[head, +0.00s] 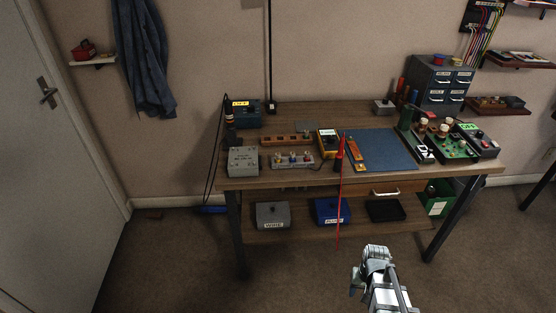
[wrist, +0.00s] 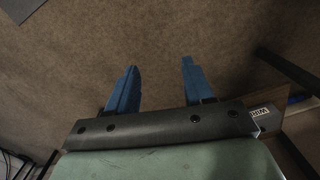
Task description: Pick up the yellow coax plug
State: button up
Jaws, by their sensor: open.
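My gripper (wrist: 162,82) shows two blue fingers set wide apart in the wrist view, with nothing between them and brown floor beyond. In the head view the end of my arm (head: 376,262) is low in front of the workbench (head: 270,184), well apart from the benchtop; its fingers cannot be made out there. I cannot pick out the yellow coax plug for certain. Small coloured parts sit on a pale strip block (head: 293,165) at the bench's front, too small to tell apart. The wrist view does not show the benchtop.
The lower shelf holds a grey bin (head: 272,213) and blue bin (head: 331,209).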

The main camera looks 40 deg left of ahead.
jog(key=w+a+r+n+t+y, duration=0.1)
jog(key=w+a+r, duration=0.2)
jog(key=a+r, duration=0.55)
jog(key=w+a+r+n+t+y, duration=0.1)
jog(key=w+a+r, duration=0.4)
jog(key=a, duration=0.6)
jog(key=n+y, duration=0.3)
jog(key=n, duration=0.1)
send_near(278, 153)
notch_tip(278, 153, up, 4)
jog(key=w+d, duration=0.1)
jog(key=d, duration=0.2)
jog(key=a+f+n, duration=0.1)
jog(key=f, duration=0.1)
jog(key=a+f+n, duration=0.1)
jog(key=a+f, duration=0.1)
jog(key=f, duration=0.1)
jog(key=a+f+n, duration=0.2)
jog(key=f, duration=0.1)
jog(key=shift+w+a+f+g, duration=0.2)
jog(key=shift+w+g, duration=0.1)
jog(key=shift+s+x, duration=0.15)
jog(key=shift+x, duration=1.15)
jog(key=shift+s+x, duration=0.15)
jog(key=shift+x, duration=1.2)
jog(key=shift+d, duration=0.15)
jog(key=shift+c, duration=0.2)
